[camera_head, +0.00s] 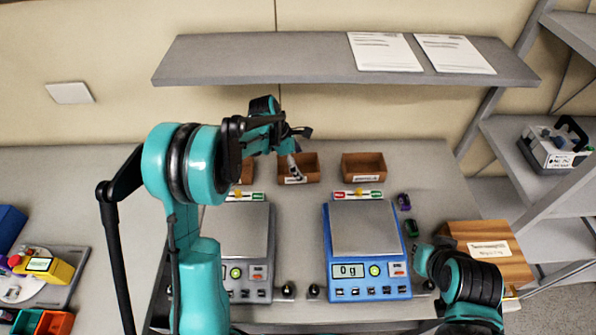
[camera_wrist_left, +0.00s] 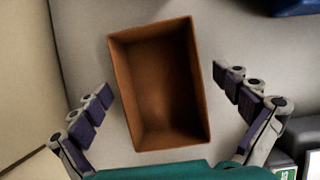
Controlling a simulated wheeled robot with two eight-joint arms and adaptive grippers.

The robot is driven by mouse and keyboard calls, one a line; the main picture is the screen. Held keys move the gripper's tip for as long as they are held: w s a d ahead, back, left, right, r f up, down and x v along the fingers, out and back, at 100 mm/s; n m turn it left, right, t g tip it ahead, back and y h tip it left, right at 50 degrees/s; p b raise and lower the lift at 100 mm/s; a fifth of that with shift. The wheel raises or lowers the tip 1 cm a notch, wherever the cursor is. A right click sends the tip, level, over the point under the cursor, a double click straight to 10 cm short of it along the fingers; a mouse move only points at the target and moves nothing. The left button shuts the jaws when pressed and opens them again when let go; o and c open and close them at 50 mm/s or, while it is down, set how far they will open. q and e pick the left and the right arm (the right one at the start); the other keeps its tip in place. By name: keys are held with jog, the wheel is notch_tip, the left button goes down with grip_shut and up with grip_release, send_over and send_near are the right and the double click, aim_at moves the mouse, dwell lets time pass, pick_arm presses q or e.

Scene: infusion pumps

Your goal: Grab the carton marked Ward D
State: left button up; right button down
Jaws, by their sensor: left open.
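Three small brown open-topped cartons stand in a row near the wall. The left carton (camera_head: 247,171) is partly hidden by my left arm. The middle carton (camera_head: 312,170) has my left gripper (camera_head: 296,160) over it. The right carton (camera_head: 363,167) stands clear. Each white front label that shows is too small to read, so I cannot tell which is Ward D. In the left wrist view, the middle carton (camera_wrist_left: 158,85) looks empty and lies between the spread fingers of my open left gripper (camera_wrist_left: 168,95), with gaps on both sides.
A grey scale (camera_head: 243,235) and a blue scale (camera_head: 363,230) stand in front of the cartons. A grey shelf (camera_head: 300,62) overhangs the back of the counter. A wooden box (camera_head: 508,262) stands at the right.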

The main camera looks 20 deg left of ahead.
pick_arm(q)
jog(key=shift+f, duration=0.25)
dwell(0.3)
jog(key=shift+c, duration=0.3)
jog(key=c, duration=1.2)
